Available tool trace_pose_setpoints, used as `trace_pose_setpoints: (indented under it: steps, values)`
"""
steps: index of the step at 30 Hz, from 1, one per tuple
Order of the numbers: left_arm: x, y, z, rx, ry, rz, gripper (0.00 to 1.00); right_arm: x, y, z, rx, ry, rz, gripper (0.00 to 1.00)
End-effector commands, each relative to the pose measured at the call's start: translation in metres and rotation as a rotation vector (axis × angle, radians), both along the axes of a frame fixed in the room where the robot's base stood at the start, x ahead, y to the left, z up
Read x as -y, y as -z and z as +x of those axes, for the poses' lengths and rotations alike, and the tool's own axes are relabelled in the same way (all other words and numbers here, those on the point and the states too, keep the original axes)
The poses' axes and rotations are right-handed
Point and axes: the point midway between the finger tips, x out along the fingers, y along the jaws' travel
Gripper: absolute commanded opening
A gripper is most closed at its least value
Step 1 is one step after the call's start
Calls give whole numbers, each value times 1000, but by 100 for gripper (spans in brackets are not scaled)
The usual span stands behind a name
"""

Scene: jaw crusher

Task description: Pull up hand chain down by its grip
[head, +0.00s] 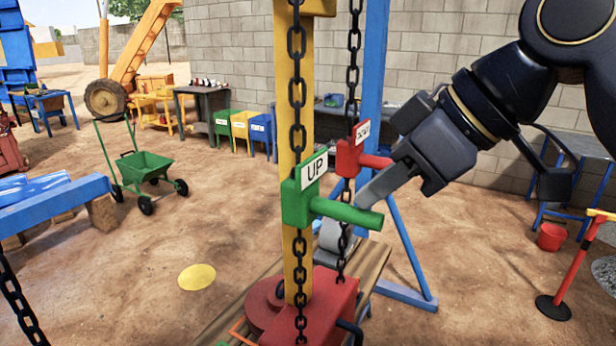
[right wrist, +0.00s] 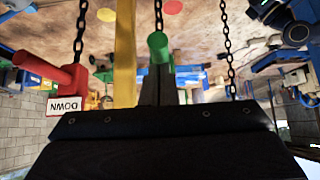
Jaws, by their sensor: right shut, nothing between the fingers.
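The UP hand chain (head: 297,100) hangs in front of a yellow post. Its green grip (head: 300,203) has a white UP label and a green bar (head: 345,213) sticking out to the right. My right gripper (head: 364,198) comes in from the upper right, shut and empty, its fingertips close to the bar's outer end. In the right wrist view the green bar's round end (right wrist: 158,43) shows right at the tips of my closed fingers (right wrist: 160,68); whether they touch is unclear. My left gripper is out of view.
The red DOWN grip (head: 349,157) hangs on a second chain just behind, close to my right gripper; it also shows in the wrist view (right wrist: 52,72). A red block (head: 325,310) stands below the chains. A green cart (head: 145,165) stands on open sandy ground.

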Motion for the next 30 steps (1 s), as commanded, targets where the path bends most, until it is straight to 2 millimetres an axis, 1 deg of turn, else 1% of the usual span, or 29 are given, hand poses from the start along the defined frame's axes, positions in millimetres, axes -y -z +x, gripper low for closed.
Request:
trace_pose_setpoints:
  steps: [1, 11, 30]
  values:
    - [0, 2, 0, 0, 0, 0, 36, -1, 3, 1, 1, -1, 0, 0]
    - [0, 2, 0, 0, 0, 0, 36, -2, 2, 1, 1, 0, 1, 0]
    - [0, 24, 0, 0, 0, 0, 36, -2, 28, 1, 0, 0, 0, 0]
